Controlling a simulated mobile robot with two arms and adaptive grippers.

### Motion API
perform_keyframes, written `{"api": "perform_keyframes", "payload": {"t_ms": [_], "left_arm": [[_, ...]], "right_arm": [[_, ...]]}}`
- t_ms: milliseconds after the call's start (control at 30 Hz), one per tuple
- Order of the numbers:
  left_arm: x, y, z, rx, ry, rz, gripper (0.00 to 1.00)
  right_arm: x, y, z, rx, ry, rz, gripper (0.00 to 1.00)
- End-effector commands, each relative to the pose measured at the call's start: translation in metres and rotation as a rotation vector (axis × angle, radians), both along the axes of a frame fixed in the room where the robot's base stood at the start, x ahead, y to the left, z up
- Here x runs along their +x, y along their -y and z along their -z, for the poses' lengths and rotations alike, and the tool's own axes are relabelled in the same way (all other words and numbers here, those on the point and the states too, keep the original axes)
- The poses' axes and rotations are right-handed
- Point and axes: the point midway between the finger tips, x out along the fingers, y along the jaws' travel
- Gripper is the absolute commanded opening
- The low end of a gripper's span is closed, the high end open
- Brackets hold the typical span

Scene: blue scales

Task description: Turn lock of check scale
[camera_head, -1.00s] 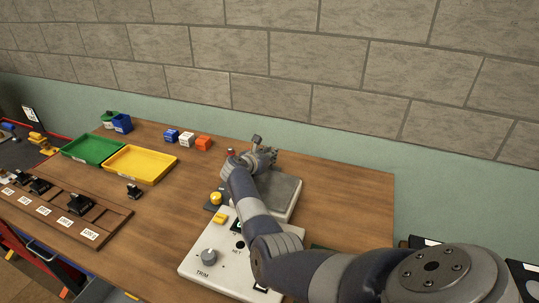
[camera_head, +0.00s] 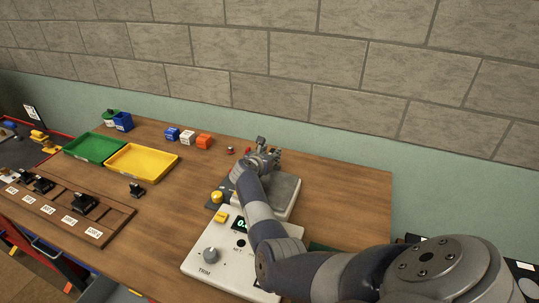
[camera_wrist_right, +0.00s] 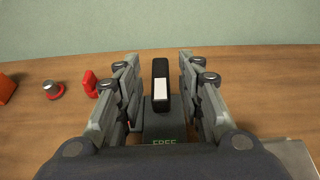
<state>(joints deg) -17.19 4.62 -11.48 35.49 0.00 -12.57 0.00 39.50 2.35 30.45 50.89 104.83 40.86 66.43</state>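The check scale (camera_head: 195,262) is a white box with a grey plate (camera_head: 287,187), a TRIM knob (camera_head: 212,254) and a partly covered green display. In the right wrist view, its lock is a black upright lever (camera_wrist_right: 160,75) with a white mark, above a dark block (camera_wrist_right: 160,125) with green "FREE" lettering. My right gripper (camera_wrist_right: 159,62) is open, with one finger on each side of the lever and a visible gap to each. In the head view my right gripper (camera_head: 264,150) is behind the plate and hides the lock. My left gripper is not in view.
Yellow (camera_head: 140,163) and green (camera_head: 95,148) trays, small coloured blocks (camera_head: 188,138) and a wooden weight rack (camera_head: 60,212) are to the left.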

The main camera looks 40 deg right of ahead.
Motion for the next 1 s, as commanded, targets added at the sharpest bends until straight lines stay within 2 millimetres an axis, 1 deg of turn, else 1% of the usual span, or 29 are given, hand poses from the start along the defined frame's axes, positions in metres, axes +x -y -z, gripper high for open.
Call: {"api": "perform_keyframes", "payload": {"t_ms": [33, 167, 633, 800, 1000], "left_arm": [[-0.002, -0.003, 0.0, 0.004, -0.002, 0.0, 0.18], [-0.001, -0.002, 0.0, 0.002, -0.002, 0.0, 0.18], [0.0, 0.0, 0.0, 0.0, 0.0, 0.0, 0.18], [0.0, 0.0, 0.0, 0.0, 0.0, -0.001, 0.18], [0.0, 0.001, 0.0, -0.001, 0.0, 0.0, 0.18]], "right_arm": [[0.0, 0.0, -0.001, 0.0, 0.001, 0.0, 0.35], [-0.002, -0.006, -0.002, 0.001, 0.002, -0.001, 0.35], [-0.027, -0.053, -0.024, 0.002, 0.001, -0.001, 0.35], [-0.032, -0.06, -0.027, 0.001, 0.0, 0.0, 0.35], [-0.033, -0.061, -0.028, 0.0, -0.002, 0.0, 0.35]]}}
